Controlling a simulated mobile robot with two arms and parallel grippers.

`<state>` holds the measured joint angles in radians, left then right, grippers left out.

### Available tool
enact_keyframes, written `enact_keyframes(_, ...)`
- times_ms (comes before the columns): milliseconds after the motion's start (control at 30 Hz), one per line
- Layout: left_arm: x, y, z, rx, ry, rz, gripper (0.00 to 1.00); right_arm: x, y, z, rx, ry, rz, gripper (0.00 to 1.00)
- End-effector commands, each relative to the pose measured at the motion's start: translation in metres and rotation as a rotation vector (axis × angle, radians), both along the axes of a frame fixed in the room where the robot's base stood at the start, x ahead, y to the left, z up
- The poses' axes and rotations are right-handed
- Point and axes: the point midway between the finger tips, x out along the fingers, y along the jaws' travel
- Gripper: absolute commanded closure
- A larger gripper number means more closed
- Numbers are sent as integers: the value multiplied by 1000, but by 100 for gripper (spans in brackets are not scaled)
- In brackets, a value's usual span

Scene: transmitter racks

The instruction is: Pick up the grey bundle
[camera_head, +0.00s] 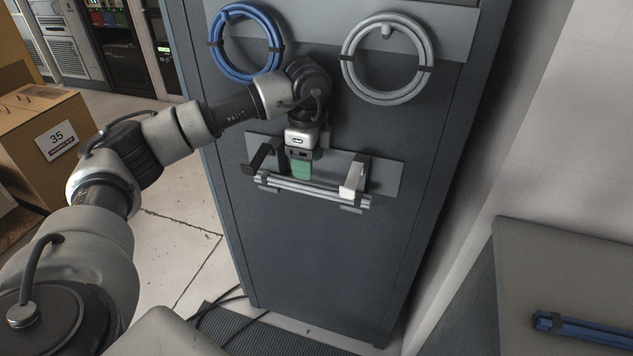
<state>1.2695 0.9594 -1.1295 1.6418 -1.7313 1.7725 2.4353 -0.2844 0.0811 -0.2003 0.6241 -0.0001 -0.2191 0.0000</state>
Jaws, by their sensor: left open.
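The grey bundle (315,193) is a short set of grey rods or cables. It lies level on small ledges of a grey plate on the dark cabinet's face. Nothing is held between the jaws. I cannot tell whether the fingertips touch the bundle. The gripper's green part hides some of the plate behind. My right gripper is not in view.
A blue cable coil (244,42) and a grey cable coil (387,58) hang above on the dark cabinet (300,255). A blue bundle (585,328) lies on a grey surface at lower right. Cardboard boxes (50,140) stand at left. Black cables lie on the floor.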

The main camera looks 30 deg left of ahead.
Motion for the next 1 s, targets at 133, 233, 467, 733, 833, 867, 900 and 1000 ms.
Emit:
enact_keyframes(133,1,0,-17,0,3,0,44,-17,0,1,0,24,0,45)
enact_keyframes(233,5,-2,-31,1,2,0,44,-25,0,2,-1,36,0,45)
enact_keyframes(467,7,-2,-59,0,0,-1,44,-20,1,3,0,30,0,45)
enact_keyframes(733,7,-2,-61,0,-1,-1,46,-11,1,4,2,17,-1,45)
enact_keyframes(833,7,-2,-61,0,0,-1,61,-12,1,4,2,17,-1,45)
enact_keyframes(867,7,-2,-61,0,0,-1,66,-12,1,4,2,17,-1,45)
enact_keyframes(900,7,-2,-61,0,0,-1,72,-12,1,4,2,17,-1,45)
enact_keyframes(1000,7,-2,-61,0,0,-1,87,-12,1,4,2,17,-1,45)
